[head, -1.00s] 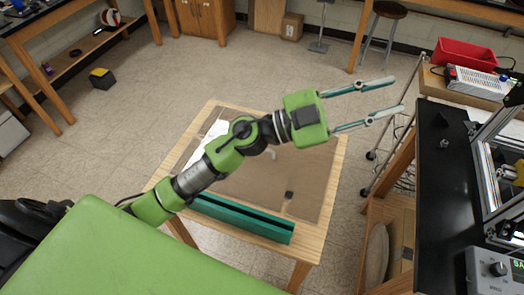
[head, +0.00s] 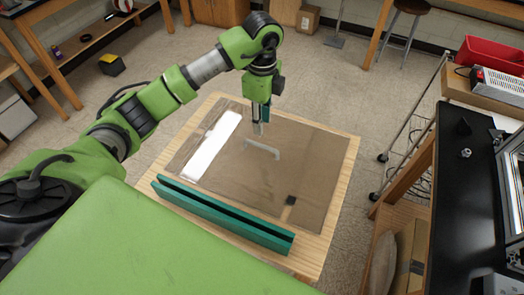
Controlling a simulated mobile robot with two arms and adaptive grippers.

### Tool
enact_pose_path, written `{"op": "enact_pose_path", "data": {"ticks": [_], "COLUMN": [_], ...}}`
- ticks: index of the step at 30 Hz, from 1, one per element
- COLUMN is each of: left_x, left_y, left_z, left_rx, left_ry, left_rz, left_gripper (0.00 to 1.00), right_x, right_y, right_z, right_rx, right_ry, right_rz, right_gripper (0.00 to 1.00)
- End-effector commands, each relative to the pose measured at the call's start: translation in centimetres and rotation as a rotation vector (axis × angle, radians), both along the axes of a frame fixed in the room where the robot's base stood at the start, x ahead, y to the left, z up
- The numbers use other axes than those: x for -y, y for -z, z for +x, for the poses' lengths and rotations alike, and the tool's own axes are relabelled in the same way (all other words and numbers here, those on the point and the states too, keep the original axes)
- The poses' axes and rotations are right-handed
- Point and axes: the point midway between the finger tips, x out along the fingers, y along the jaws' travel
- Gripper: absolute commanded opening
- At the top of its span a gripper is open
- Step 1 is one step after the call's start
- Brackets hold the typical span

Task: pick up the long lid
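A long flat white strip (head: 212,148), which looks like the long lid, lies on the brown mat (head: 240,180) on the small wooden table (head: 345,185). A long teal channel (head: 222,215) with a dark slot along its top lies at the table's near edge. My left gripper (head: 262,130) points down over the mat, to the right of the white strip and apart from it. Its fingers show nearly edge-on, so their gap is hard to judge. I see nothing held in it. My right gripper is not in view.
A small pale curved piece (head: 262,149) lies on the mat just below my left gripper. A small black block (head: 291,200) lies at the mat's near right. A black bench (head: 465,200) stands to the right.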

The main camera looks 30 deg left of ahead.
Motion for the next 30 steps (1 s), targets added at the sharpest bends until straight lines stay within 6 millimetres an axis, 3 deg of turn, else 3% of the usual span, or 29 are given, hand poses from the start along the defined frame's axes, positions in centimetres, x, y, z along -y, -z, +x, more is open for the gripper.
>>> {"op": "enact_pose_path", "data": {"ticks": [9, 14, 21, 25, 30], "left_x": [0.1, 0.1, -0.5, -0.4, -0.4], "left_y": [5.7, 6.7, 9.6, 11.4, 11.9], "left_z": [-0.1, 0.0, 0.1, 0.1, 0.2], "left_rx": [-0.004, -0.001, -0.005, -0.002, 0.001], "left_ry": [0.004, 0.006, 0.004, 0.005, 0.006], "left_rz": [-0.004, -0.004, -0.004, -0.004, -0.005], "left_gripper": [0.28, 0.28, 0.28, 0.28, 0.28], "right_x": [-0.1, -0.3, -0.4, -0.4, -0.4], "right_y": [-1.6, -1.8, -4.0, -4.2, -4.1], "right_z": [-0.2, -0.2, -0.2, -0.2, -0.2], "right_rx": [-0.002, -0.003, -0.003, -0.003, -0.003], "right_ry": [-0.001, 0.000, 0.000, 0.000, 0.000], "right_rz": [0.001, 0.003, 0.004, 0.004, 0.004], "right_gripper": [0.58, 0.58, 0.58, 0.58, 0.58]}}
